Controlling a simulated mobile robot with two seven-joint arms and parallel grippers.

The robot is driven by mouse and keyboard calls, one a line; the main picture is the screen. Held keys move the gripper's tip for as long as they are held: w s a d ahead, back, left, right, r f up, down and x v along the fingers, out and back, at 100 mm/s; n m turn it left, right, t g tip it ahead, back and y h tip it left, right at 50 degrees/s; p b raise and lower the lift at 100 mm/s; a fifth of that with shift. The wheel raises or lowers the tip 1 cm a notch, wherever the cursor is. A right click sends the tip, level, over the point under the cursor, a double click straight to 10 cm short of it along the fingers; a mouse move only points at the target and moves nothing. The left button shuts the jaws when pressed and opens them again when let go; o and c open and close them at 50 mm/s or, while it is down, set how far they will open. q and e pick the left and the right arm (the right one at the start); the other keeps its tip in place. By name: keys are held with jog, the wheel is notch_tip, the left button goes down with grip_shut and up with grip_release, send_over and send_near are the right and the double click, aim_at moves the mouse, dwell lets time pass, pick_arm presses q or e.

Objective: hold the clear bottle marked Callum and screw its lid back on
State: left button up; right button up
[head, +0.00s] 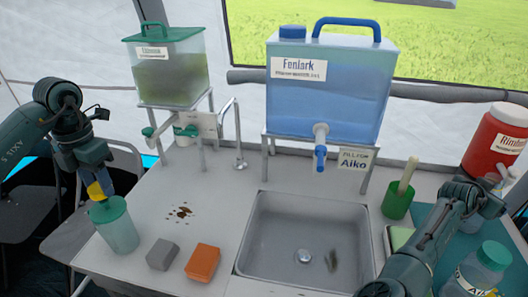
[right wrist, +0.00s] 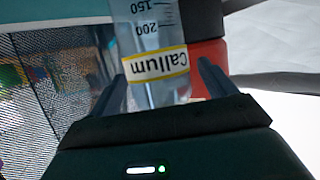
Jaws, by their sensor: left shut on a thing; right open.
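The clear bottle marked Callum (right wrist: 155,35) shows in the right wrist view, with volume marks and a yellow-edged label, appearing upside down there. My right gripper (right wrist: 160,78) is open, with one finger on each side of the bottle; gaps show beside it. In the head view the right arm reaches to the right side, and I cannot make out the bottle clearly there. My left gripper (head: 94,180) is shut on a small yellow thing (head: 96,191), which looks like a lid, just above a green-topped translucent cup (head: 115,228) at the counter's left.
A sink (head: 305,240) is in the middle. A blue Fenlark tank (head: 330,105) and a green-lidded tank (head: 170,80) stand on racks behind. A red container (head: 495,140), a green cup (head: 397,203) and an Aiko bottle (head: 480,270) are at right. Grey (head: 162,254) and orange blocks (head: 202,261) lie front left.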

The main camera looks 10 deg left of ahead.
pick_arm(q)
jog(key=shift+d, duration=0.1)
pick_arm(e)
jog(key=shift+c, duration=0.4)
jog(key=c, duration=1.1)
jog(key=shift+o, duration=0.2)
jog(key=shift+r, duration=0.1)
pick_arm(q)
jog(key=shift+f+b, duration=0.45)
jog(key=shift+f, duration=0.1)
pick_arm(e)
notch_tip(320, 180, up, 18)
jog(key=o, duration=0.6)
jog(key=shift+c, duration=0.2)
jog(key=c, duration=0.9)
pick_arm(q)
jog(key=shift+a, duration=0.2)
